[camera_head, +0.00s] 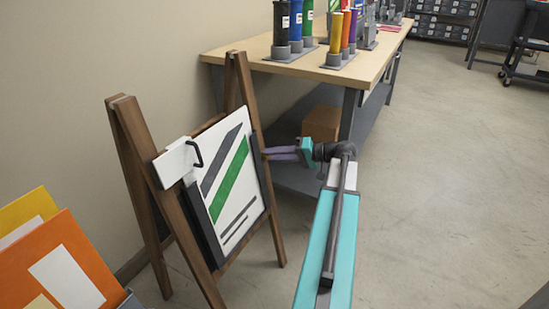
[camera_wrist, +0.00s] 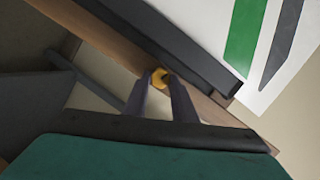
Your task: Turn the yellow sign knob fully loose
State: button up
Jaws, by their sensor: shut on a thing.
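In the head view my gripper (camera_head: 266,153) reaches to the right side of the sign (camera_head: 232,185), and the knob is hidden there. The sign is a white board with a green and a dark stripe in a dark frame. It stands on a brown wooden easel (camera_head: 178,225). How far the knob is turned cannot be told.
A white clip with a dark handle (camera_head: 178,162) is at the sign's upper left. Orange and yellow folders (camera_head: 60,255) stand at the lower left. A workbench (camera_head: 300,70) with colored cylinders is behind, with a cardboard box (camera_head: 321,123) below.

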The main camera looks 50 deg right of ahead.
jog(key=n+b, duration=0.1)
jog(key=n, duration=0.2)
jog(key=shift+a+h, duration=0.1)
jog(key=shift+h, duration=0.2)
dwell(0.4)
jog(key=o, duration=1)
jog(key=shift+o, duration=0.2)
jog(key=shift+r, duration=0.1)
jog(key=p+v, duration=0.3)
jog(key=v, duration=1)
jog(key=shift+s+r, duration=0.25)
jog(key=shift+s, duration=0.05)
